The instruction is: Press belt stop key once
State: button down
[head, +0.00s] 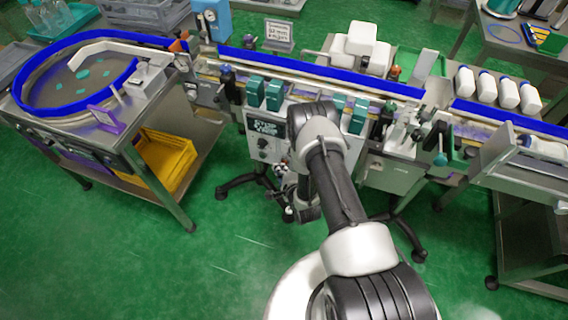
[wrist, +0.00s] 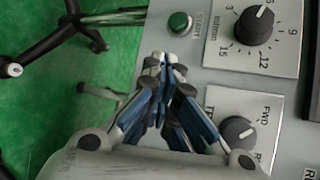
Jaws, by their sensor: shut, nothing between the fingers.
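The grey control panel (wrist: 205,68) fills the upper right of the wrist view. It also shows in the head view (head: 262,147), partly behind my arm. A round green key (wrist: 180,22) sits at its edge beside a small label I cannot read for certain. My gripper (wrist: 165,62) is shut and empty, its fingertips together over the panel's edge, just below the green key in the picture. I cannot tell whether the tips touch the panel. No key marked as belt stop is readable; one may be hidden behind my fingers.
Two black dials, one numbered (wrist: 253,25) and one marked FWD (wrist: 237,133), lie right of my fingers. The conveyor (head: 320,73) with blue rails runs behind the panel. A rotary table (head: 80,75) and a yellow crate (head: 165,160) stand left. Green floor is free in front.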

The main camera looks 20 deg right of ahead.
jog(key=shift+s+a, duration=0.5)
jog(key=shift+s, duration=0.1)
jog(key=shift+s, duration=0.1)
jog(key=s+a, duration=0.1)
jog(key=s, duration=0.1)
jog(key=s+a+p, duration=0.1)
jog(key=s+a, duration=0.1)
jog(key=shift+p, duration=0.3)
dwell(0.7)
